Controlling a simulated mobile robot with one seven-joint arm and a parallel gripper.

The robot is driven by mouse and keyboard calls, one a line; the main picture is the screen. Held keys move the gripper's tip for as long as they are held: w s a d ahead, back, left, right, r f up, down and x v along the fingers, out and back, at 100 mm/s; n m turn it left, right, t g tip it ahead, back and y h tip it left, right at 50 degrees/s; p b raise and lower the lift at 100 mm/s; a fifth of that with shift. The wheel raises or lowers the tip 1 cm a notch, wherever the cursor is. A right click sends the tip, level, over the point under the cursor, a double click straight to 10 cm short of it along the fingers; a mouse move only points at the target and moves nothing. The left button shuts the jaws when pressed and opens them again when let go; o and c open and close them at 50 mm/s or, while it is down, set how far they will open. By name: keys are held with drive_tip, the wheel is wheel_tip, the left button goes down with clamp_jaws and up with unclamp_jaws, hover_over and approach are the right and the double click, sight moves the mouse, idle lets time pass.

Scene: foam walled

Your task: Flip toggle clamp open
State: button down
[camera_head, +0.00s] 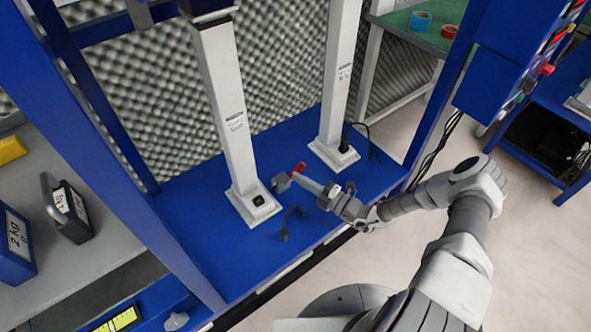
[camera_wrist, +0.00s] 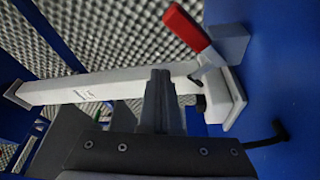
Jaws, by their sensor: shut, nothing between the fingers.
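The toggle clamp has a red handle (camera_head: 300,167) and stands on the blue platform between the two white columns. In the wrist view its red handle (camera_wrist: 187,27) tilts up to the left from a grey metal body. My gripper (camera_head: 297,177) is at the clamp in the head view, its tip close to the red handle. In the wrist view my gripper (camera_wrist: 158,72) shows its fingers together and empty, below and left of the handle. I cannot tell whether the fingers touch the clamp.
A left white column (camera_head: 230,120) and a right white column (camera_head: 338,80) rise from the blue platform (camera_head: 185,200). Grey foam covers the wall behind. Weights (camera_head: 68,212) stand on a shelf at left.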

drive_tip(key=f+v, duration=0.1)
drive_tip(key=v, duration=0.6)
drive_tip(key=shift+s+a+p, duration=0.25)
drive_tip(key=shift+a+p, duration=0.05)
drive_tip(key=shift+p, duration=0.05)
drive_tip(key=s+r+n+g+h, duration=0.35)
drive_tip(key=r+n+g, duration=0.35)
drive_tip(key=r+n, duration=0.6)
drive_tip(key=s+r+n+g+h, duration=0.35)
drive_tip(key=r+n+g, duration=0.25)
drive_tip(key=r+n, duration=0.65)
drive_tip(key=s+d+r+n+t+h, duration=0.2)
drive_tip(key=s+r+n+t+h, duration=0.2)
drive_tip(key=s+r+n, duration=0.5)
drive_tip(key=s+d+r+n+t+h, duration=0.35)
drive_tip(key=s+r+n, duration=0.25)
drive_tip(key=r+n, duration=0.5)
wheel_tip(320, 180, up, 19)
drive_tip(key=p, duration=2)
drive_tip(key=shift+a+n+h, duration=0.35)
drive_tip(key=shift+a, duration=0.05)
